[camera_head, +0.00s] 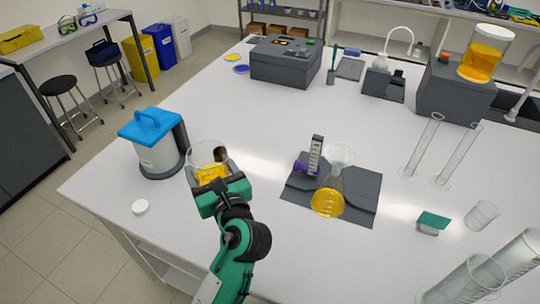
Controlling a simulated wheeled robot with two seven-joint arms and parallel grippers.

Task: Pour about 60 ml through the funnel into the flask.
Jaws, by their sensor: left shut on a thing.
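My left gripper (221,186) is shut on a glass beaker (208,156) that holds yellow liquid. The beaker looks roughly upright, and the gripper hides part of it. A clear glass funnel (341,155) sits at the top of a flask (327,203) with yellow liquid in its round bottom. The flask stands on a dark grey mat (361,203), to the right of my gripper and apart from the beaker. A grey upright holder with a purple clamp (301,167) stands beside it. My right gripper is not in view.
A white container with a blue lid (157,150) stands close left of the beaker. Tall glass cylinders (457,155), a small green-topped block (432,222) and an empty beaker (481,215) stand to the right. A dark grey machine (285,64) is behind.

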